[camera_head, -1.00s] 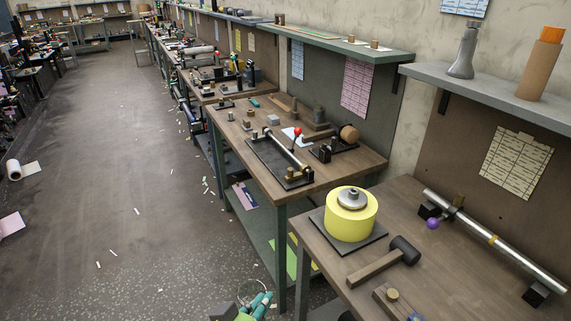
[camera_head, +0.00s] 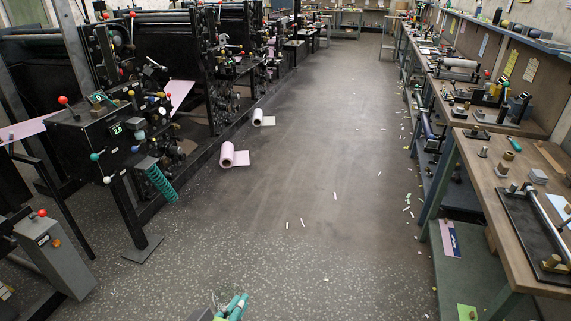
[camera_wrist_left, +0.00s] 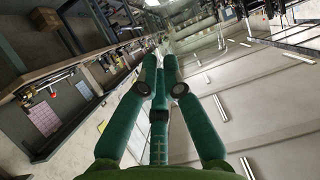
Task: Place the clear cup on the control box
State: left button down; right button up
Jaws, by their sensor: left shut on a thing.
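My left gripper (camera_head: 236,304) shows at the bottom edge of the head view, its teal fingers shut. A faint clear rim beside the fingers appears to be the clear cup (camera_head: 216,301), mostly cut off or too transparent to make out. In the left wrist view the teal fingers (camera_wrist_left: 162,82) fill the middle, and the cup cannot be made out there. A grey box with a red knob and an orange button, apparently the control box (camera_head: 58,262), stands at the lower left of the head view, apart from the gripper. My right gripper is not in view.
A black machine with a lit green display (camera_head: 116,129), coloured knobs and a teal coil (camera_head: 161,183) stands at the left. A workbench (camera_head: 500,150) lines the right. The aisle floor (camera_head: 310,190) between is mostly open.

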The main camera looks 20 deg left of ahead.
aim_at(146, 163)
jog(key=i+j+u, duration=0.2)
jog(key=i+u, duration=0.2)
jog(key=i+j+u, duration=0.15)
jog(key=i+u, duration=0.6)
jog(key=i+l+u, duration=0.1)
jog(key=i+u, duration=0.25)
jog(key=i+l+u, duration=0.1)
jog(key=i+l, duration=0.25)
jog(key=i, duration=0.3)
jog(key=i+l+u, duration=0.1)
jog(key=i+l, duration=0.35)
jog(key=i, duration=0.2)
jog(key=i+l+u, duration=0.1)
jog(key=i+l, duration=0.35)
jog(key=i, duration=0.15)
